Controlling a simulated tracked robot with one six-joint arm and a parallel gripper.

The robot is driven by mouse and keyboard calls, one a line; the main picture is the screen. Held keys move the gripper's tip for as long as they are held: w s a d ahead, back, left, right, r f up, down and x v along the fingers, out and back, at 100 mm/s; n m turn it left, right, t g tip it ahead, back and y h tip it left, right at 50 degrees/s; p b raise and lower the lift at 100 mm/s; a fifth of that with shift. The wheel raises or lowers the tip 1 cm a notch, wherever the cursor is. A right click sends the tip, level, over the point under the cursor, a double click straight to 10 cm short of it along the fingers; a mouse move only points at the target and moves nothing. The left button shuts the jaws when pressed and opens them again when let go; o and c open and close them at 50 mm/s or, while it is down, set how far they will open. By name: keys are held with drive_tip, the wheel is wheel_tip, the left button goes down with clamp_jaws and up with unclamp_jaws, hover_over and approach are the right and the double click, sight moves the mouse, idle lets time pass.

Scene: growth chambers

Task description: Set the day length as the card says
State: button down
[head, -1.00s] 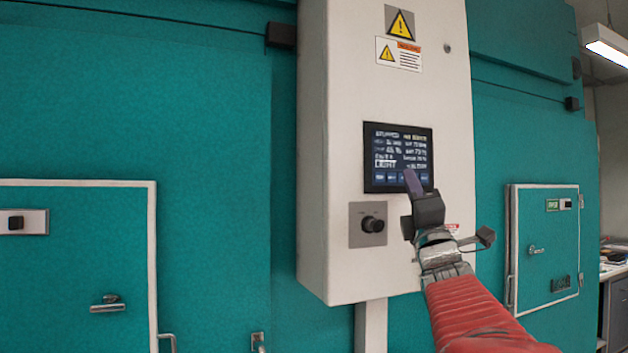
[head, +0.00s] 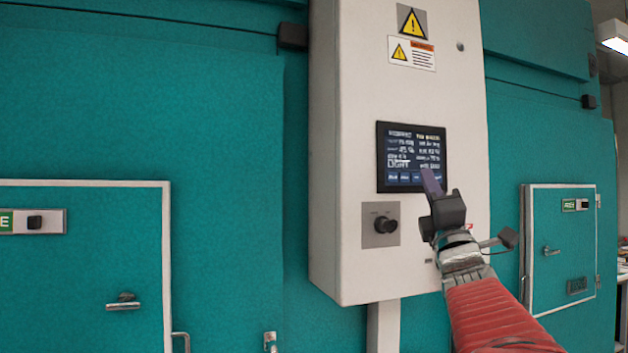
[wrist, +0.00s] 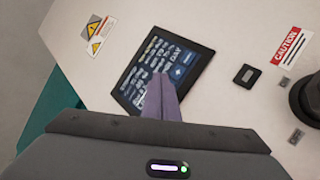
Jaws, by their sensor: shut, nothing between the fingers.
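A dark touchscreen (head: 411,155) with rows of white text and a row of blue buttons along its bottom is set in a white control cabinet (head: 345,80). My gripper (head: 431,181) is shut and empty, its purple fingertips over the screen's lower right part. In the wrist view the shut fingers (wrist: 160,88) overlap the lower edge of the screen (wrist: 172,62), where the word "DAY" and a plus button show. I cannot tell whether the tips touch the glass. The card with the day length is not in view.
A black knob (head: 386,226) on a grey plate sits below the screen. Warning labels (head: 411,52) are above it. Teal chamber doors stand left (head: 85,265) and right (head: 560,250), the right one with a green "FREE" sign.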

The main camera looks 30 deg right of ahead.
drive_tip(key=s, duration=0.2)
drive_tip(key=s+a, duration=0.1)
drive_tip(key=s, duration=0.2)
idle(0.6)
idle(0.5)
